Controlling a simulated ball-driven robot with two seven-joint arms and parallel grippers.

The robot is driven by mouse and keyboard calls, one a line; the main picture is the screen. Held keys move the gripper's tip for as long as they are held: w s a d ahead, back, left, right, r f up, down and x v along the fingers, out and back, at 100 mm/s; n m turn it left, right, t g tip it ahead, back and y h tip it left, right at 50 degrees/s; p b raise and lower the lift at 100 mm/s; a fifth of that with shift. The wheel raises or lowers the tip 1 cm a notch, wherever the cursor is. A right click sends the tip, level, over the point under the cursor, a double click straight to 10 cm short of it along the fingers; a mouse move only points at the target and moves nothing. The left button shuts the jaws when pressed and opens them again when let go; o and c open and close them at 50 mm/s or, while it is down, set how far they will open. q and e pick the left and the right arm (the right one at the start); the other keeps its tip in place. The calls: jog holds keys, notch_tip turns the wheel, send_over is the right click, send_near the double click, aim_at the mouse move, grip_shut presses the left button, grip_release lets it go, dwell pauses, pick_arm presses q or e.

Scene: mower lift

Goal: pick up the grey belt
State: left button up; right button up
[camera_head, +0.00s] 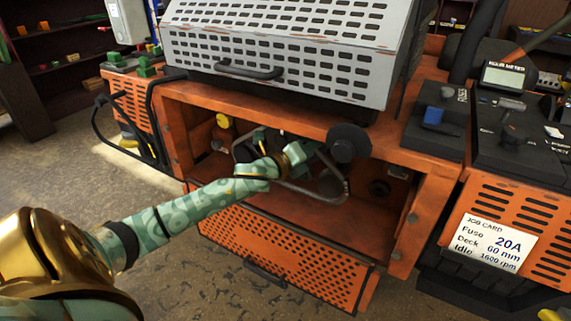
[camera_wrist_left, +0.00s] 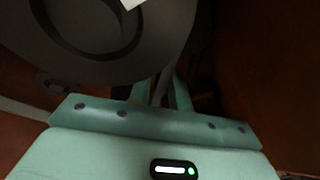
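The grey belt (camera_head: 301,191) is a dark loop in the open orange compartment of the mower. It runs from the left near the yellow knob to the right below a dark round pulley (camera_head: 349,142). My left gripper (camera_head: 318,152) reaches into the compartment over the loop, beside the pulley; its tips are hard to make out. In the left wrist view its two teal fingers (camera_wrist_left: 162,91) stand apart, with no belt clearly seen between them. A large dark disc fills the upper left there, and a grey strip, perhaps the belt, shows at the left. My right gripper is out of view.
The orange compartment frame (camera_head: 430,208) surrounds the opening, with a perforated panel (camera_head: 280,250) folded down below. A grey slotted hood (camera_head: 285,40) overhangs it. A job card (camera_head: 492,243) is on the right side; a black cable (camera_head: 103,125) hangs at left.

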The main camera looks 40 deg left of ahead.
pick_arm(q)
grip_shut()
